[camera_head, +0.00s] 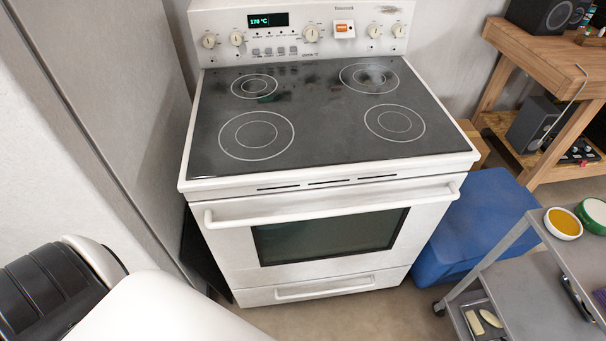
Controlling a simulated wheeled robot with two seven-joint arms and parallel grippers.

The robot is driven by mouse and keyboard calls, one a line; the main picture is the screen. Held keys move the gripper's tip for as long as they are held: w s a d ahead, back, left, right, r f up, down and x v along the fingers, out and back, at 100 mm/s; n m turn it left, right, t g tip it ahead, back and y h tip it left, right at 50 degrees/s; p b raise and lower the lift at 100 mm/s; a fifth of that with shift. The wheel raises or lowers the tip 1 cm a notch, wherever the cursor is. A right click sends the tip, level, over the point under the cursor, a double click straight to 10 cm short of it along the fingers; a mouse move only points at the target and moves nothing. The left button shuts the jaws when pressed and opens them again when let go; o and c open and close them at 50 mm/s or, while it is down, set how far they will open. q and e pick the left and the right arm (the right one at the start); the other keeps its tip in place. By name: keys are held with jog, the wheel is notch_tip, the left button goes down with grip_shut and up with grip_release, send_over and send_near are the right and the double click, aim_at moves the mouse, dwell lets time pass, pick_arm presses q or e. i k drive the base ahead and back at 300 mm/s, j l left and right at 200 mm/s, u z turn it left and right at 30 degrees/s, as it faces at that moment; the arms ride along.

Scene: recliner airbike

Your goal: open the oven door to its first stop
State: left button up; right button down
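A white stove with a black glass cooktop stands in front of me. Its oven door (233,245) is shut, with a dark window (330,237) in the middle. A white bar handle (335,208) runs across the top of the door, and nothing touches it. The lower drawer (325,288) below the door is shut. One of my arms shows at the lower left as a white and black link, but neither of my grippers is in view.
A tall grey cabinet side (105,90) stands close on the left. A blue box (475,225) sits at the stove's right. A grey cart (520,290) with bowls stands at lower right, and a wooden workbench (545,55) behind it. Little floor shows before the stove.

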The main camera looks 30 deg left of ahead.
aim_at(309, 234)
jog(key=u, duration=0.8)
